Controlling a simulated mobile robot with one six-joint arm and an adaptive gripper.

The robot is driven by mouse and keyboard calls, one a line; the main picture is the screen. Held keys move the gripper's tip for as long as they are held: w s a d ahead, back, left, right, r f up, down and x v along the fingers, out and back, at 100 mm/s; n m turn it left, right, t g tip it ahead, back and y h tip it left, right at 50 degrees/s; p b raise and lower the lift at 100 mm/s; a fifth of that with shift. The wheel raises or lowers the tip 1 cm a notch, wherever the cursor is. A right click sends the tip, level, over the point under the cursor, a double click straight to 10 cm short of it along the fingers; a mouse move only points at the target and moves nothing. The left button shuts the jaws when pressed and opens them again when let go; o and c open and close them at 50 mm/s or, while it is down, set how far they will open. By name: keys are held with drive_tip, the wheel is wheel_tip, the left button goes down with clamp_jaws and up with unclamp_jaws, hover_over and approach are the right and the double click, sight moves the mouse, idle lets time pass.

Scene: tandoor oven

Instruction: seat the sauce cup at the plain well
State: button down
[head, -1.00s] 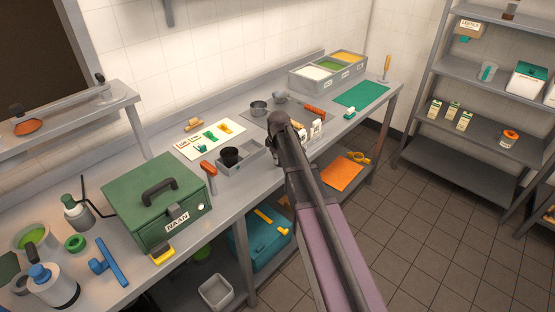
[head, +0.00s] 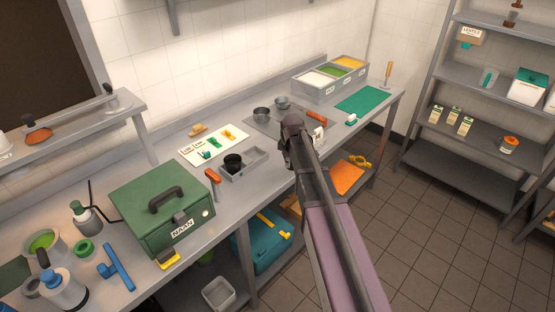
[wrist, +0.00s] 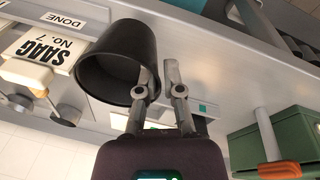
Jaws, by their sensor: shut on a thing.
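The black sauce cup (wrist: 118,62) fills the left middle of the wrist view, its open mouth showing an empty inside. My gripper (wrist: 160,80) is shut on the cup's wall; one finger overlaps the rim and the other lies outside. I cannot tell from here which well is plain.
A SAAG card (wrist: 44,52) and DONE label (wrist: 64,19) are near the held cup. The green NAAN box (head: 160,205) and an orange-handled tool (head: 212,176) are left of the tray. A picture card (head: 213,145) lies behind the tray.

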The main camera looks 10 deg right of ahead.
drive_tip(key=s+d+r+p, duration=0.1)
drive_tip(key=s+d, duration=0.7)
drive_tip(key=d, duration=0.1)
drive_tip(key=shift+r, duration=0.1)
idle(0.6)
wheel_tip(320, 180, up, 4)
drive_tip(key=p, duration=0.4)
drive_tip(key=shift+w, duration=0.1)
idle(0.4)
drive_tip(key=shift+f+b, duration=0.4)
drive_tip(key=shift+f, duration=0.05)
